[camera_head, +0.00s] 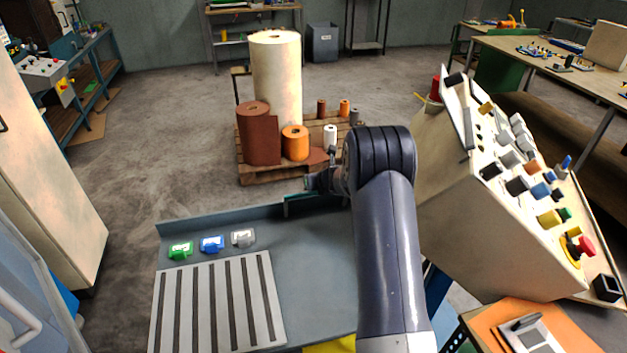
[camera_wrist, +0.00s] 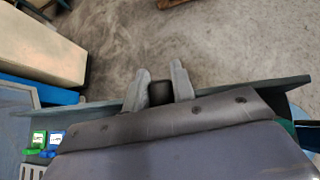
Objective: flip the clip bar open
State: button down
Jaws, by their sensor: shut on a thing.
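My gripper (camera_head: 318,181) is at the back edge of the grey-blue table, mostly hidden behind my arm in the head view. In the wrist view its two grey fingers (camera_wrist: 162,88) stand either side of a small dark block and are shut on it. The block seems to be the grip of the clip bar (camera_wrist: 160,93). A dark green strip (camera_head: 298,204), possibly part of the clip bar, shows just below my gripper. A green patch also shows at the right of the wrist view (camera_wrist: 287,126). My wrist hides the rest, so I cannot tell the bar's angle.
The table (camera_head: 305,265) holds a slotted light plate (camera_head: 205,310) and green (camera_head: 180,250), blue (camera_head: 212,244) and clear (camera_head: 243,237) pieces at left. A control console (camera_head: 470,200) stands close right of my arm. A pallet of foil rolls (camera_head: 255,172) is beyond.

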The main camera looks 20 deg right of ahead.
jog(key=shift+f, duration=0.15)
jog(key=c, duration=1.4)
grip_release()
jog(key=shift+w+d+f, duration=0.1)
jog(key=shift+c, duration=0.2)
jog(key=shift+o, duration=0.9)
jog(key=b+v, duration=0.2)
jog(key=v, duration=0.9)
